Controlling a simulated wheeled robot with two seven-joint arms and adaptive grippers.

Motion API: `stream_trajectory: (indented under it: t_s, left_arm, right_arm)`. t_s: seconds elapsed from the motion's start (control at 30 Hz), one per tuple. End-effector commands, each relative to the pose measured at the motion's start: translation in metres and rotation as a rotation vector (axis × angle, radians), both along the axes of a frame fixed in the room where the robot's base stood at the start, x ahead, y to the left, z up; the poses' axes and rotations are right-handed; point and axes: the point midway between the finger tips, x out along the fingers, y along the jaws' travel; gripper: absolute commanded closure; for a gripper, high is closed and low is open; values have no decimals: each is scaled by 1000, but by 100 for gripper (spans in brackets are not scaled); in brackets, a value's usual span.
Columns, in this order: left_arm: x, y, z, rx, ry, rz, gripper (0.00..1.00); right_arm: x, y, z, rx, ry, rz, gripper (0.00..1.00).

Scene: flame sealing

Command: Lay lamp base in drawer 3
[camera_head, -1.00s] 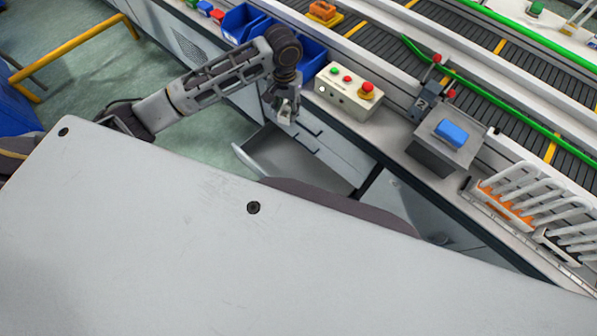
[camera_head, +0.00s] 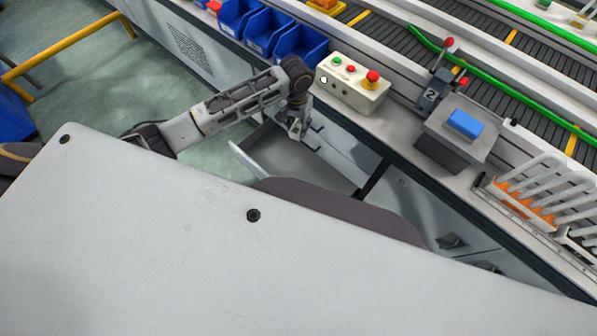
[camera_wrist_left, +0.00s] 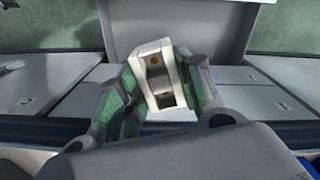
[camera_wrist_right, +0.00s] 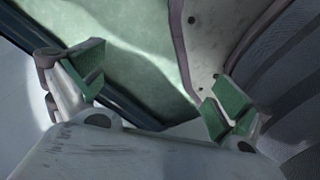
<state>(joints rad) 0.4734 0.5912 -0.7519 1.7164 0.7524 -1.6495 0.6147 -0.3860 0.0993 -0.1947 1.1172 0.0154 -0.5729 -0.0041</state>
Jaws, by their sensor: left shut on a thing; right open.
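My left gripper (camera_head: 297,130) is over the near end of an open drawer (camera_head: 243,160), seen in the head view. In the left wrist view my left gripper (camera_wrist_left: 160,92) is shut on the lamp base (camera_wrist_left: 153,57), a small white block with an orange dot and a dark recess. It is tilted between the green finger pads. The open drawer (camera_wrist_left: 180,15) shows beyond it at the top. I cannot read the drawer's number. My right gripper (camera_wrist_right: 158,90) is open and empty in the right wrist view; it is hidden in the head view.
A control box (camera_head: 350,83) with coloured buttons and blue bins (camera_head: 300,42) stand on the counter above the drawers. A stand with a blue pad (camera_head: 464,124) and a rack of white tubes (camera_head: 540,185) are farther right. My own pale body panel covers the lower head view.

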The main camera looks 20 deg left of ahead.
Motion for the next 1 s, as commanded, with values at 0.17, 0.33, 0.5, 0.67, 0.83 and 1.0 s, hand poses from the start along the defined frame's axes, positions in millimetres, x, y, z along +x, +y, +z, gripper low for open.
stream_trajectory:
  t_s: [0.17,0.33,0.5,0.67,0.83,1.0]
  left_arm:
    - [1,-7,-33,-2,2,-19,89]
    - [2,-13,-60,-3,-1,-39,89]
    - [1,-20,-88,-2,-1,-60,89]
    - [1,-26,-114,-2,0,-80,89]
    - [0,-33,-141,-2,-1,-102,89]
    - [-3,-40,-168,2,0,-125,89]
  right_arm:
    - [21,9,5,9,-11,0,0]
    - [38,16,15,16,-19,0,0]
    - [54,23,27,25,-28,1,0]
    - [67,29,39,32,-35,2,0]
    - [80,35,54,41,-44,3,0]
    - [90,41,69,50,-53,4,0]
